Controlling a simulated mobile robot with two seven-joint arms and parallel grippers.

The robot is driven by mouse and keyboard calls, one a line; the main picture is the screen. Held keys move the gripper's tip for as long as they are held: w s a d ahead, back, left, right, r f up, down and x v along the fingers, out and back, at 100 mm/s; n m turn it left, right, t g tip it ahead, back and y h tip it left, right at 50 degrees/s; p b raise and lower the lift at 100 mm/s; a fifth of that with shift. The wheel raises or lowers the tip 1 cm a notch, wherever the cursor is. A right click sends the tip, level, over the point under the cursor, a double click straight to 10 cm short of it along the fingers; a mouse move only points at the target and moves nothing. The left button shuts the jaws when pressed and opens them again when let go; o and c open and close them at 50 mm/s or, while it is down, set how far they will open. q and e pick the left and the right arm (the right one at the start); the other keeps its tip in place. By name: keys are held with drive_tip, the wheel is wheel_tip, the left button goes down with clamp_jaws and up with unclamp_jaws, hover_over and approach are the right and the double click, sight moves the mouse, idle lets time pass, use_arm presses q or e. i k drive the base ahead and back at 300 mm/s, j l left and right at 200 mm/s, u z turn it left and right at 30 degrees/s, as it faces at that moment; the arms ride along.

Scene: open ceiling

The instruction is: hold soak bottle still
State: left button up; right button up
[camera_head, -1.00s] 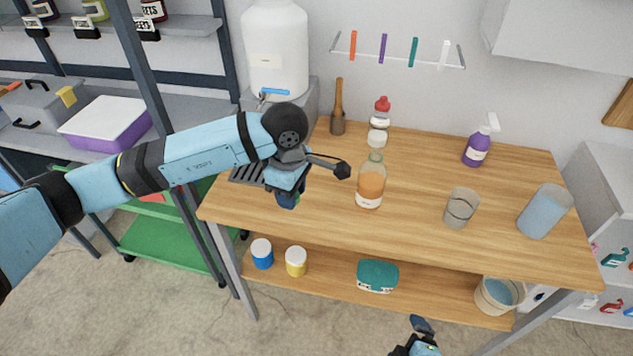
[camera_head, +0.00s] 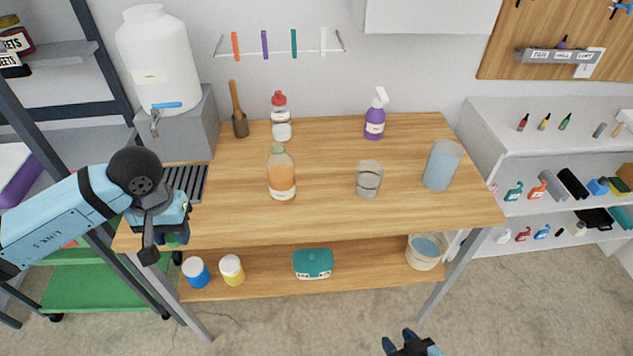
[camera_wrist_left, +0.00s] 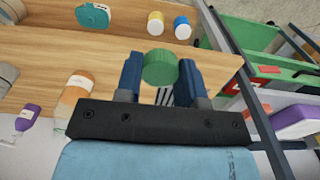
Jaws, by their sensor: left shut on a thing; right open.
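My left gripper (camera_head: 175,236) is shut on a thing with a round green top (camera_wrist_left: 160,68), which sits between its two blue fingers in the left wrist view. In the head view this held thing is mostly hidden by the gripper, near the bench's front left corner. I cannot tell whether it is the soak bottle. An amber bottle (camera_head: 282,180) with a pale label stands upright on the wooden bench (camera_head: 320,215), apart from the gripper. My right gripper (camera_head: 411,342) is open and empty at the bottom of the head view, below the bench.
A white tank with a blue tap (camera_head: 160,60) stands behind a slotted drip grate (camera_head: 186,182). Also on the bench are a red-capped bottle (camera_head: 281,118), a purple spray bottle (camera_head: 375,118), a clear glass (camera_head: 368,181) and a bluish cylinder (camera_head: 441,166). The bench's front middle is clear.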

sight(280, 165)
drive_tip(key=i+l+z, duration=0.15)
drive_tip(key=l, duration=0.3)
drive_tip(key=i+l+z, duration=0.15)
drive_tip(key=i+l, duration=0.15)
drive_tip(key=i+l+z, duration=0.1)
drive_tip(key=i+l, duration=0.15)
drive_tip(key=l, duration=0.25)
